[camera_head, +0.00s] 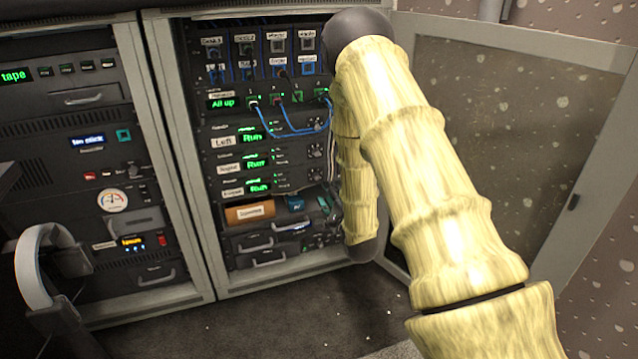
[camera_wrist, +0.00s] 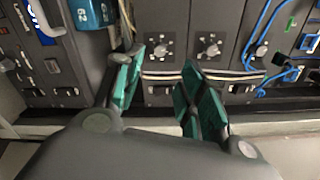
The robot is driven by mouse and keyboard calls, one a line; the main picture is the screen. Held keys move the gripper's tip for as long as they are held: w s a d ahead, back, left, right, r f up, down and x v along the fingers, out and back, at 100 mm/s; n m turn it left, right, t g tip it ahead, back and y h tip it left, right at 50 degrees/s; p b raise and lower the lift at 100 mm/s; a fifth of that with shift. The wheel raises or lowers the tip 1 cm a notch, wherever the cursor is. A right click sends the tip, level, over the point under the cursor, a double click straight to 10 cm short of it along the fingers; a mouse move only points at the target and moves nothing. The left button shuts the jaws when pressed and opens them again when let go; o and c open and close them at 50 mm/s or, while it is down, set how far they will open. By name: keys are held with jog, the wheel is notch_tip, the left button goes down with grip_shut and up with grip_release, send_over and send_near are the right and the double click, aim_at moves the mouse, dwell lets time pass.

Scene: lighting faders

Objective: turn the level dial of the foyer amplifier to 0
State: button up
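Three amplifiers with green "Run" displays are stacked in the open rack in the head view. The top one reads "Left"; the lowest (camera_head: 258,187) seems to be the foyer amplifier, though its label is too small to read surely. In the wrist view, turned sideways, dials sit in a row. The leftmost dial (camera_wrist: 160,48), likely the lowest amplifier's, lies just beyond my gripper (camera_wrist: 162,60), roughly between its fingertips. Another dial (camera_wrist: 209,46) is just right of it. My gripper is open, with green finger pads apart and nothing between them. My arm hides it in the head view.
Blue patch cables (camera_head: 290,125) hang above the amplifiers and show at right in the wrist view (camera_wrist: 262,30). A bundle of cables (camera_wrist: 205,76) crosses below the dials. The open rack door (camera_head: 520,110) stands right of my arm.

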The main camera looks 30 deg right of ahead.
aim_at(318, 178)
jog(key=b+x, duration=0.3)
jog(key=x, duration=0.4)
jog(key=shift+w+f, duration=0.15)
jog(key=shift+w, duration=0.25)
jog(key=shift+w+d, duration=0.15)
jog(key=shift+w, duration=0.45)
grip_shut()
